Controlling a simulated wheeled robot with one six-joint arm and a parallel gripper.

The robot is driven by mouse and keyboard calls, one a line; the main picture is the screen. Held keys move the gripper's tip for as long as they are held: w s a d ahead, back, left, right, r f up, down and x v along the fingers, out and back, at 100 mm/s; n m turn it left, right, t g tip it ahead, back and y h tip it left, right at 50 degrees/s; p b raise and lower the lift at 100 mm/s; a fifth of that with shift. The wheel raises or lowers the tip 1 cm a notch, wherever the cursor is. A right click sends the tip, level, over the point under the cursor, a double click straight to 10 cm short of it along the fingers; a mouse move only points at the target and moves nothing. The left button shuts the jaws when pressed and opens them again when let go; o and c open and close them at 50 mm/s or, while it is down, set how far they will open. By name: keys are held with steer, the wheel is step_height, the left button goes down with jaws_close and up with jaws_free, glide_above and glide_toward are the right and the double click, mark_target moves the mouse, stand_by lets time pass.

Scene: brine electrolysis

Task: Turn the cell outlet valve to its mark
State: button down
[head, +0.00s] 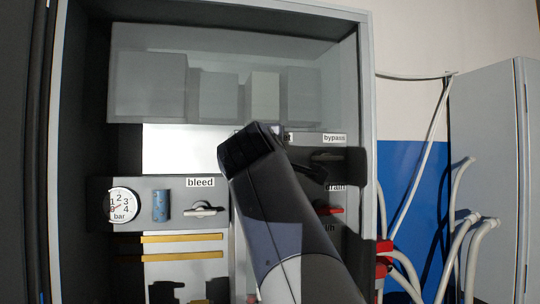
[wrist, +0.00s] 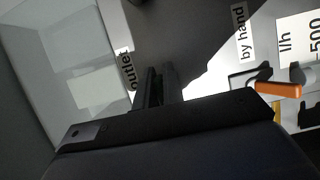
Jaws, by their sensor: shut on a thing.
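My gripper (wrist: 160,82) shows in the wrist view with its dark fingers close together, shut at the panel beside the label reading "outlet" (wrist: 125,70). The outlet valve's handle is hidden by the fingers, so its angle and its mark cannot be seen. In the head view my arm covers the valve and most of its label; only the label's last letter (head: 289,137) shows at the arm's right side.
A bypass valve (head: 327,156) and a red drain handle (head: 329,210) lie right of my arm. The bleed valve (head: 204,209), a blue cylinder (head: 161,205) and a gauge (head: 122,205) are left. An orange handle (wrist: 280,89) shows in the wrist view.

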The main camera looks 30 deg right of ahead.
steer(key=shift+f, duration=0.1)
steer(key=c, duration=1.5)
jaws_free()
steer(key=b+v, duration=0.2)
steer(key=v, duration=0.8)
steer(key=shift+s+a+b, duration=0.25)
steer(key=shift+s+b, duration=0.05)
steer(key=shift+b, duration=0.1)
steer(key=p+x, duration=0.2)
steer(key=x, duration=0.9)
steer(key=shift+p, duration=0.4)
